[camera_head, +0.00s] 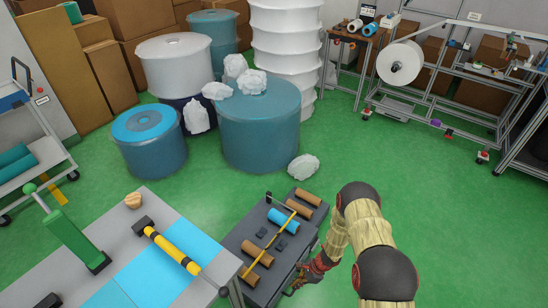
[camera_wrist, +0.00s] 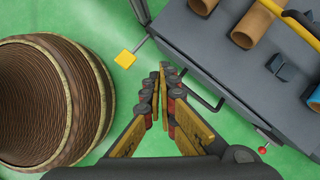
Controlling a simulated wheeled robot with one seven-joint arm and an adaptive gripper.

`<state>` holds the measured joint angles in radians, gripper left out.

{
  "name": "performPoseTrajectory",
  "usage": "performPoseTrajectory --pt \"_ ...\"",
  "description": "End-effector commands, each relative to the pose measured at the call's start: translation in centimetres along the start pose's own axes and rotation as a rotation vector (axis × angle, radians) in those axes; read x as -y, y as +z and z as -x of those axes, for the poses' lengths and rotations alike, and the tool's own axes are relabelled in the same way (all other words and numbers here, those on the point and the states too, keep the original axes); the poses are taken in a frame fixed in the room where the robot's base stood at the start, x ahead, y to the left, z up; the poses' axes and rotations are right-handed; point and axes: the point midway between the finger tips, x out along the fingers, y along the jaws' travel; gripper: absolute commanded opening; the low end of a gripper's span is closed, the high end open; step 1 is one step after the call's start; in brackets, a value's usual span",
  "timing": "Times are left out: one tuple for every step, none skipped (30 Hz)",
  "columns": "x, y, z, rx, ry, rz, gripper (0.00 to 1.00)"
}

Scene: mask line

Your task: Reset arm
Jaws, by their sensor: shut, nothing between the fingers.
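My gripper (camera_wrist: 163,72) is shut and empty in the wrist view, its fingertips close together beside the dark grey cart (camera_wrist: 195,60). In the head view my gripper (camera_head: 308,277) hangs at the right side of the same cart (camera_head: 240,232), near its edge. My arm comes in from the lower right with a bend at the top. I cannot tell in the pictures whether the fingers touch the cart's handle (camera_wrist: 212,100).
On the cart lie several brown rolls (camera_head: 258,253), a blue roll (camera_head: 283,221) and a yellow bar (camera_head: 269,238). A table (camera_head: 215,268) with a yellow-black tool (camera_head: 172,250) stands to the left. Large drums (camera_head: 258,128) stand behind. Green floor (camera_head: 420,190) is clear to the right.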

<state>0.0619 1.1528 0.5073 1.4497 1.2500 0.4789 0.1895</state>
Motion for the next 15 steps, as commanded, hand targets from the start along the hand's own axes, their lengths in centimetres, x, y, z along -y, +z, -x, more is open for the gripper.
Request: performPoseTrajectory --pt "0.2 1.2 1.9 0.012 0.010 0.059 0.00" --pt "0.3 1.9 3.0 0.018 0.018 0.097 0.00" --pt "0.3 2.9 4.6 0.028 0.027 0.148 0.00" --pt "0.3 3.6 5.8 0.033 0.036 0.188 0.00" --pt "0.2 4.3 7.1 0.040 0.045 0.229 0.00" --pt "0.2 5.3 9.0 0.046 0.054 0.286 0.00" --pt "0.1 6.1 10.4 0.050 0.062 0.328 0.00" --pt "0.0 6.8 11.8 0.053 0.070 0.370 0.00" --pt "-0.1 7.8 13.8 0.056 0.079 0.426 0.00" --pt "-0.4 8.4 15.2 0.056 0.087 0.466 0.00" --pt "-0.6 9.1 16.6 0.056 0.094 0.504 0.00" --pt "-0.9 9.9 18.5 0.055 0.103 0.554 0.00" --pt "-1.1 10.4 19.8 0.052 0.109 0.591 0.00" --pt "-1.5 11.0 21.2 0.050 0.116 0.628 0.00" --pt "-1.9 11.7 23.0 0.045 0.124 0.675 0.00"
